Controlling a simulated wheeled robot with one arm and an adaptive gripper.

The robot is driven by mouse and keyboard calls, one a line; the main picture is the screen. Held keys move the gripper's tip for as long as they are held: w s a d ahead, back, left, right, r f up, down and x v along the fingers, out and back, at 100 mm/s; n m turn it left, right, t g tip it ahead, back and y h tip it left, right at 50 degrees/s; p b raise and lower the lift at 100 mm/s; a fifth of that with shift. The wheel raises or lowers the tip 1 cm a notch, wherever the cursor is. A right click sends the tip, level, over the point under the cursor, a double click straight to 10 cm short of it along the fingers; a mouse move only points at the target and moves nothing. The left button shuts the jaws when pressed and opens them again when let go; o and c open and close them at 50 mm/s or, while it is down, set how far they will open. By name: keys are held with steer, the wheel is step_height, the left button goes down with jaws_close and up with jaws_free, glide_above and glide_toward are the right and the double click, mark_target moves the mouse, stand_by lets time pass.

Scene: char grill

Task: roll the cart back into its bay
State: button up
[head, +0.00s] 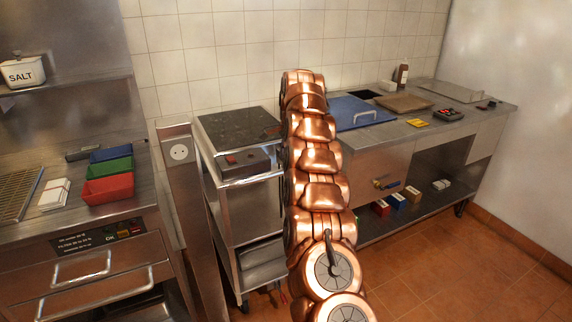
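The cart (247,213) is a steel trolley with a dark top and lower shelves. It stands between the grill station on the left and the steel counter on the right, close to the tiled wall. My gripper cannot be made out; the arm's links cover that area. Whether anything touches the cart cannot be seen. The bay is not clearly marked.
The grill station (100,225) with red, green and blue trays is at left. A post with a socket (179,152) stands just left of the cart. The counter (470,116) carries a blue lid (352,108) and boards. Tiled floor (450,270) is clear at right.

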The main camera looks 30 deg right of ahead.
steer(key=v, duration=0.3)
steer(key=shift+s+a+r, duration=0.1)
steer(key=shift+r, duration=0.3)
stand_by(0.4)
steer(key=s+a+r+n+g+p, duration=0.1)
steer(key=s+a+r+n, duration=0.2)
steer(key=s+a, duration=0.35)
steer(key=s+a+r+n+y+p, duration=0.1)
steer(key=s+a+r+n, duration=0.1)
steer(key=s+a+n, duration=0.4)
steer(key=s+a+r+n+g+p, duration=0.1)
steer(key=s+a+r, duration=0.2)
steer(key=s+a, duration=0.3)
steer(key=s+a+f+n, duration=0.1)
steer(key=s+f+n, duration=0.1)
steer(key=s, duration=0.9)
steer(key=s+f+n+g+p, duration=0.1)
steer(key=s+f+n, duration=0.2)
steer(key=s, duration=0.9)
steer(key=s+a+f+n+g+h, duration=0.1)
steer(key=s+f+n, duration=0.2)
steer(key=s, duration=0.9)
steer(key=shift+a+f+p, duration=0.3)
steer(key=shift+f+p, duration=0.05)
